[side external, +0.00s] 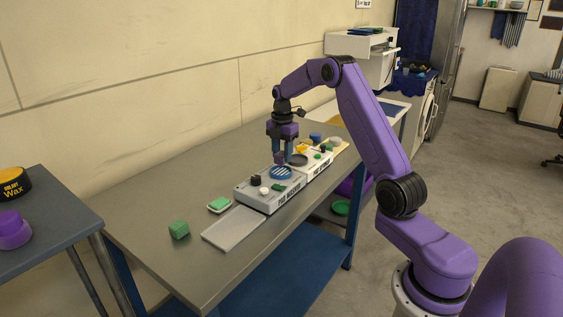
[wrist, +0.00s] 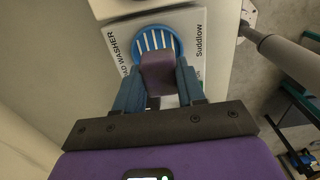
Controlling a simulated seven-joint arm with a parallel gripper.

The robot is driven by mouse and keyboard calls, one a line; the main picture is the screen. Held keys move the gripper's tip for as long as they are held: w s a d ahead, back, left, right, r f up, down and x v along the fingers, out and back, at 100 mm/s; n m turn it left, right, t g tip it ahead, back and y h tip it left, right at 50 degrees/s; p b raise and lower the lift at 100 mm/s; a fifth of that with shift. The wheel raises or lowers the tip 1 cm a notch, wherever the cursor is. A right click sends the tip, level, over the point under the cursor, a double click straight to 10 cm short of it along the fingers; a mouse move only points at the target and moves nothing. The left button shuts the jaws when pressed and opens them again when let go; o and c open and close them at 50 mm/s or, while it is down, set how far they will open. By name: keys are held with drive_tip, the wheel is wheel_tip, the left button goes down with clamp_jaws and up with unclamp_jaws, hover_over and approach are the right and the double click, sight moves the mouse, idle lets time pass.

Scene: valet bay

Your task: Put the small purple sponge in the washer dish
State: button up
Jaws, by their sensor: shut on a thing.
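The small purple sponge (wrist: 158,70) is between the blue fingers of my gripper (wrist: 158,82), which is shut on it. In the side view, my gripper (side external: 281,157) points down with the purple sponge (side external: 279,158) at its tips. The washer dish (side external: 281,173) is a round blue dish with pale slats on top of the white pad washer (side external: 264,197). The sponge is above the dish in the side view, apparently with a small gap. In the wrist view, the sponge hides the near part of the dish (wrist: 149,43).
A second white unit (side external: 318,167) with small items adjoins the washer. A green block (side external: 179,229), a green piece on a white dish (side external: 219,205) and a light grey tray (side external: 233,228) lie in front. The bench's left part is mostly clear.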

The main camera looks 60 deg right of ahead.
sight(281, 161)
drive_tip(key=shift+w+d+f, duration=0.1)
drive_tip(key=shift+w+f, duration=0.05)
drive_tip(key=shift+f, duration=1.7)
drive_tip(key=o, duration=1.1)
drive_tip(key=shift+f, duration=0.1)
